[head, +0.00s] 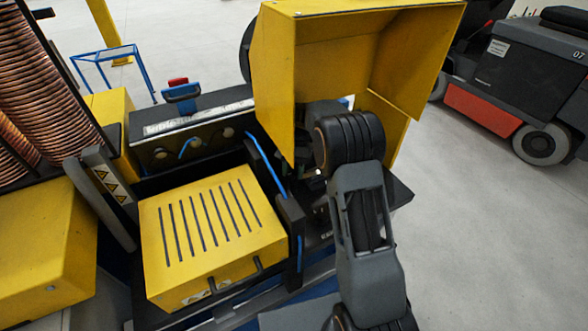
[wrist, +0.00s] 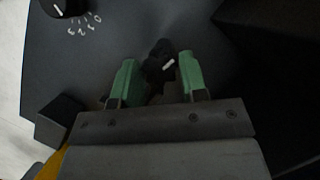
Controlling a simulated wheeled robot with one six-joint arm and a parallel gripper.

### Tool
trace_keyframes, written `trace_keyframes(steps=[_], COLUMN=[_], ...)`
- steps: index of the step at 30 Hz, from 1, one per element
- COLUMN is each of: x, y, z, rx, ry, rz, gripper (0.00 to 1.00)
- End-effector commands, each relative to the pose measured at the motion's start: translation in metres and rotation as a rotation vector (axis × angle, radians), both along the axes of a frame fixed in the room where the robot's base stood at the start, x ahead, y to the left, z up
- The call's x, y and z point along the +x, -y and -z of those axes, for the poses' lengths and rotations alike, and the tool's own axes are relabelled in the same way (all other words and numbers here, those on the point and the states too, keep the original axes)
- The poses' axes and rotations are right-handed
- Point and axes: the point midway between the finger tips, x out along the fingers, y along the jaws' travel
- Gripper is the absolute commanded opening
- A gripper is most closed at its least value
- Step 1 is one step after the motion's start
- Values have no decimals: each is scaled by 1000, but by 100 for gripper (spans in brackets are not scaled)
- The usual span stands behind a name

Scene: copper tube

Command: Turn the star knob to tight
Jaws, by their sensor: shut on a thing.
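The star knob (wrist: 158,60) is small and black with a white mark, in the upper middle of the wrist view. The mark slants up to the right. My gripper (wrist: 156,76) has green fingertips, one on each side of the knob, and is shut on it. The knob's lower part is dark and hard to make out. In the head view my arm and the yellow hood (head: 330,45) hide the knob and most of my gripper.
A round black dial (wrist: 66,6) with white numbers is at the wrist view's upper left. A black block (wrist: 58,120) stands at lower left. In the head view a yellow slotted box (head: 205,235) is left of my arm. Open floor lies to the right.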

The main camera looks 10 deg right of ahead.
Motion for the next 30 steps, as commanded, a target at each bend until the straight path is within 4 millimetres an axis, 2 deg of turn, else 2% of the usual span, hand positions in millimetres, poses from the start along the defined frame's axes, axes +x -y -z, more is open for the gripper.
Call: trace_keyframes(steps=[12,29,30], x=[1,1,1], y=[-1,-1,-1], z=[-1,-1,-1], rx=[1,0,0], ry=[4,5,5], rz=[-170,-196,-196], gripper=[0,0,41])
